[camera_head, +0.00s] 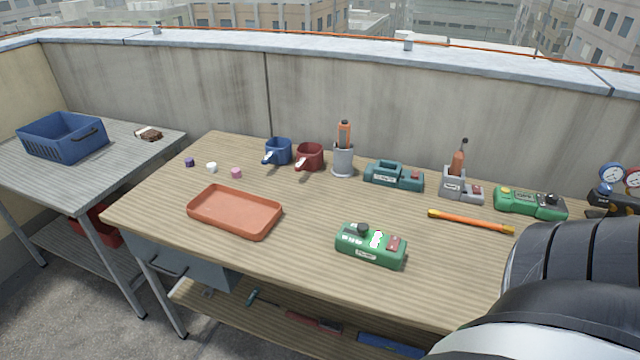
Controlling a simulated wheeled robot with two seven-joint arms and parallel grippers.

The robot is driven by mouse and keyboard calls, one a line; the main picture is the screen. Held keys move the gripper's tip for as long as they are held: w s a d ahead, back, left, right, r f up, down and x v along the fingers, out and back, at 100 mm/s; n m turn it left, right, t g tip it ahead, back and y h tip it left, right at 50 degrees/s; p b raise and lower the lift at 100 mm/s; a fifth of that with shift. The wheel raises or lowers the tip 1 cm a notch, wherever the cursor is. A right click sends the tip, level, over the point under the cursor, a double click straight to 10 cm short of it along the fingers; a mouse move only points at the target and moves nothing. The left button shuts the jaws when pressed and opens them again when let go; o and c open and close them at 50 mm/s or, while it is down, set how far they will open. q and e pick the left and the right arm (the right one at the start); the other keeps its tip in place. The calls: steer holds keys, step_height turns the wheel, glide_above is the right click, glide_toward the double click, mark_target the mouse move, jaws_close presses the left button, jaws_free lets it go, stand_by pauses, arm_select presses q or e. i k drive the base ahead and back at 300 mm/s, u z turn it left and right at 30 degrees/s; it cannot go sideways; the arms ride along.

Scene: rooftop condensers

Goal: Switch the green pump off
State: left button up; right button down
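A green device (371,246) sits near the front middle of the wooden table, with a black knob, a white patch, a reddish-brown switch and a small front label. A second green device (530,203) stands at the back right, with a yellowish disc at one end and a dark grey part with a knob at the other. I cannot tell from the labels which one is the pump, nor read any switch position. Neither gripper shows. A black and grey arm part of mine fills the lower right corner and covers the table there.
An orange tray (235,212) lies left of the front green device. An orange rod (470,222) lies behind it to the right. A teal device (394,176), grey holder (343,160), blue mug (278,151) and red mug (309,156) line the back. A concrete wall stands behind.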

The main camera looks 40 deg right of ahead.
mark_target(392, 246)
steer(key=u, duration=0.3)
steer(key=k, duration=0.85)
steer(key=z, duration=1.35)
steer(key=i, duration=0.5)
